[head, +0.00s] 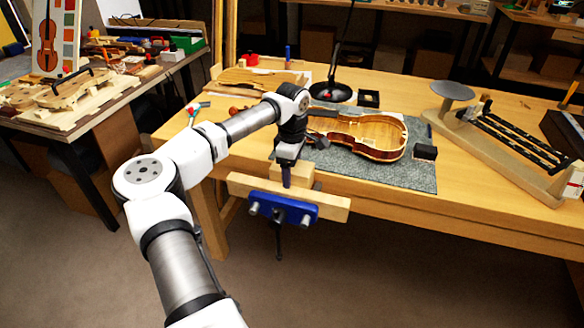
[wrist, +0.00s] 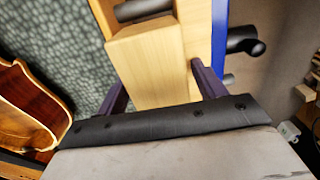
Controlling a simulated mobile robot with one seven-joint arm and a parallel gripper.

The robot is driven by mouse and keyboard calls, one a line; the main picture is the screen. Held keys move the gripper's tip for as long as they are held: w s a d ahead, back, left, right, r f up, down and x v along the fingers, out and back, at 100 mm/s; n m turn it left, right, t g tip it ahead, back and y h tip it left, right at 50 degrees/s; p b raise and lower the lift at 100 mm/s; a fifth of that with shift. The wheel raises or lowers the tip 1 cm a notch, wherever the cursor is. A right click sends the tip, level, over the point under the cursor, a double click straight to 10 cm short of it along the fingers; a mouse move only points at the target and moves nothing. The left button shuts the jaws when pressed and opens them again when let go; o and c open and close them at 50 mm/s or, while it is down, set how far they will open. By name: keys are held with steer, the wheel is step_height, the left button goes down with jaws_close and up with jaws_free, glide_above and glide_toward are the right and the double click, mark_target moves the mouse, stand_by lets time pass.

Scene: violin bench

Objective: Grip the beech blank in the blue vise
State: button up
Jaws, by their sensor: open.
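The blue vise (head: 283,207) is on the front edge of the bench, with a long pale wooden jaw bar (head: 330,205) behind its blue plate. In the wrist view, its blue plate (wrist: 219,35) runs along the right of the wooden jaw (wrist: 198,25). The beech blank seems to be the pale block (wrist: 148,65) beside that jaw; the head view shows a pale block (head: 303,171) just behind the bar. My gripper (wrist: 162,88) is open, with one dark finger on each side of the block. I cannot tell whether the fingers or the jaws touch it.
A violin body (head: 375,134) lies on a grey mat (head: 405,174) close behind the vise; it also shows in the wrist view (wrist: 28,108). A small black block (head: 425,152) and a lamp (head: 331,91) stand nearby.

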steer(key=shift+w+r, duration=0.15)
steer(key=shift+w, duration=0.15)
steer(key=shift+w+r, duration=0.1)
steer(key=shift+r, duration=0.35)
step_height(320, 180, up, 13)
steer(key=b, duration=0.1)
steer(key=shift+s+f+b, duration=0.2)
steer(key=shift+s+b, duration=0.1)
